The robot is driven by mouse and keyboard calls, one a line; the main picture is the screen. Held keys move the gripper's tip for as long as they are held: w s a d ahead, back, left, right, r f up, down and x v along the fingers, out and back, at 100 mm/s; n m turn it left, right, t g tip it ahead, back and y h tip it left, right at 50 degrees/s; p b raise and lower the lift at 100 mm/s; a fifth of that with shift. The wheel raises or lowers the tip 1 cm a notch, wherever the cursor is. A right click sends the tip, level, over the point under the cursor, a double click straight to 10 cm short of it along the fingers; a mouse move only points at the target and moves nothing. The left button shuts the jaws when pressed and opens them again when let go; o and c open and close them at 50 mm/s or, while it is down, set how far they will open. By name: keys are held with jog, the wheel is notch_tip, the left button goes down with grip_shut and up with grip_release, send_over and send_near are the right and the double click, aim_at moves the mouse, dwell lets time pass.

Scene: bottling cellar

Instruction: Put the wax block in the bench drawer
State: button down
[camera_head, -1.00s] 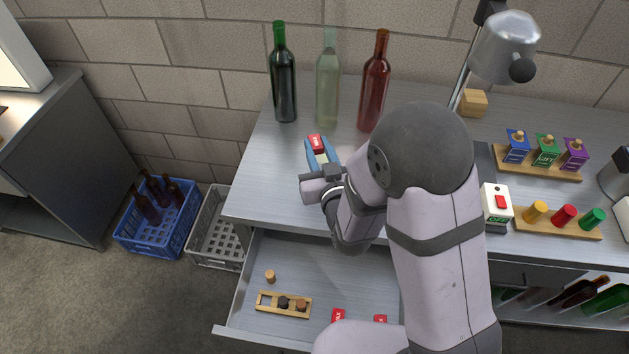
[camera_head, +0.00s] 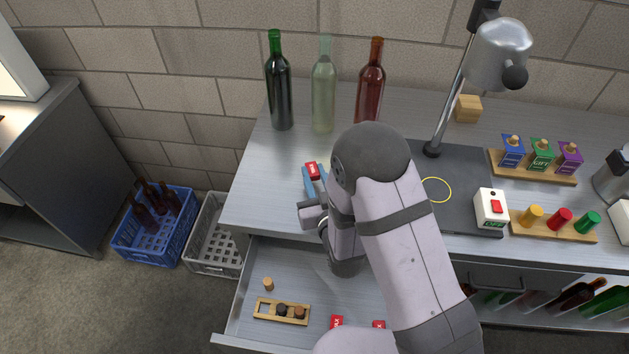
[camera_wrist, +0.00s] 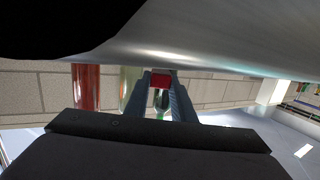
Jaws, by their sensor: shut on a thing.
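A red wax block (camera_head: 312,170) with white lettering is held between the blue fingertips of my gripper (camera_head: 312,182). It also shows as a red shape in the wrist view (camera_wrist: 160,81), between the two fingers. My gripper is shut on it, at the left part of the bench top near the front edge; I cannot tell how high above the surface. The bench drawer (camera_head: 232,318) is pulled open below and in front of the bench. My arm covers its right part. Two red blocks (camera_head: 336,321) (camera_head: 379,324) with white marks lie in the drawer near its front.
A small rack (camera_head: 258,309) with dark and brown pieces and a cork (camera_head: 268,284) occupy the drawer's left side. Three bottles, green (camera_head: 279,90), clear (camera_head: 323,95) and red (camera_head: 370,85), stand behind my gripper. A lamp (camera_head: 497,55) stands right. The drawer's middle looks clear.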

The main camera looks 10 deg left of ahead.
aim_at(315, 187)
jog(key=shift+f, duration=1.35)
jog(key=shift+f, duration=0.1)
jog(key=shift+f, duration=0.15)
jog(key=c, duration=1.5)
grip_release()
